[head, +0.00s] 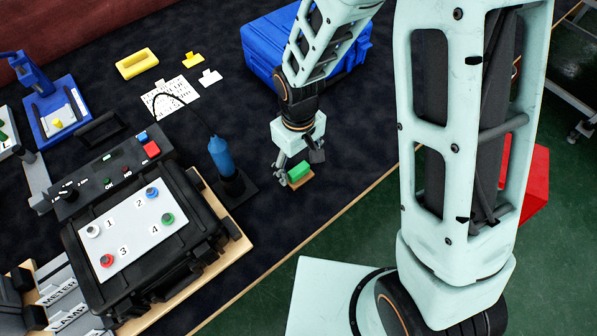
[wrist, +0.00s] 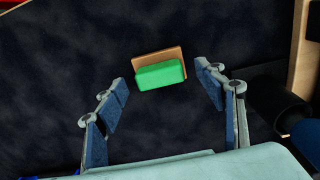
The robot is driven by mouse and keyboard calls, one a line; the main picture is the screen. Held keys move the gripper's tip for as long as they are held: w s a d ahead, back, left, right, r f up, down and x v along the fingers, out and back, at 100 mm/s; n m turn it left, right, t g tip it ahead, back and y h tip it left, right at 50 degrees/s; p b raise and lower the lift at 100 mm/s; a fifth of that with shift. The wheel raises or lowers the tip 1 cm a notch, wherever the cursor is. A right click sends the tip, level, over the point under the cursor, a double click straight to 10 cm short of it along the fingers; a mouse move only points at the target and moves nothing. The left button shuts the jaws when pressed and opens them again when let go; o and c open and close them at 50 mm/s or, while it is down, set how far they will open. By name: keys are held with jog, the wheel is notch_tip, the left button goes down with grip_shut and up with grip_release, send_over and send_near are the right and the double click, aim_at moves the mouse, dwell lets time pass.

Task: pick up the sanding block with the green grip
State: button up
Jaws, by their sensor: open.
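The sanding block (head: 299,174) has a green grip on a tan base and lies on the dark table surface. In the wrist view the sanding block (wrist: 161,74) sits just beyond and between the fingertips, slightly tilted in the picture. My gripper (head: 297,164) is above it, pointing down with its fingers spread. In the wrist view my gripper (wrist: 164,82) is open, with a gap between each finger and the block. Nothing is held. In the head view a finger covers part of the block's near left side.
A blue screwdriver-like tool (head: 221,157) stands in a black holder left of my gripper. A black case with a button panel (head: 128,228) is further left. A blue box (head: 262,52) is behind my arm. The table's wooden edge (head: 352,203) runs close on the right. Dark surface in front is clear.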

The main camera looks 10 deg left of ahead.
notch_tip(320, 180, down, 2)
jog(key=c, duration=1.3)
jog(key=shift+r, duration=0.1)
